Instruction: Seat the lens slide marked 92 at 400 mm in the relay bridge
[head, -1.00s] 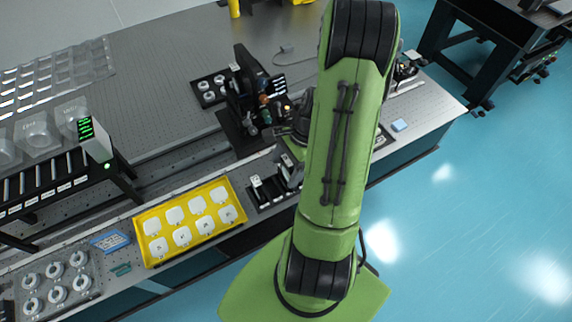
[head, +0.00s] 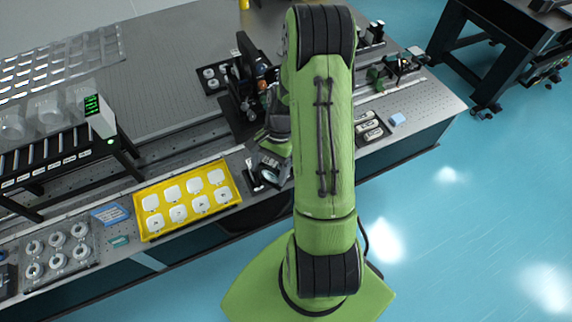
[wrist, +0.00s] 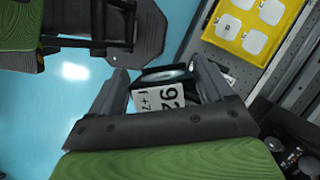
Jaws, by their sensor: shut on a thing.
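The lens slide marked 92 (wrist: 160,97) is between the fingers of my gripper (wrist: 166,80) in the wrist view. Its white label reads 92, with a partly hidden second line, and the lens in its dark frame shows above the label. In the head view the slide's round lens (head: 270,174) shows below my gripper (head: 277,150), near the table's front edge, right of the yellow tray. The relay bridge seems to be the long black frame (head: 128,172) at left, with a row of small white labels. I cannot read its position marks.
The yellow tray (head: 143,227) of white pieces lies between bridge and gripper. A green-lit display (head: 97,116) stands at the bridge's right end. Dark optical mounts (head: 247,80) stand behind my gripper. A clear tray of rings (head: 78,273) is at front left.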

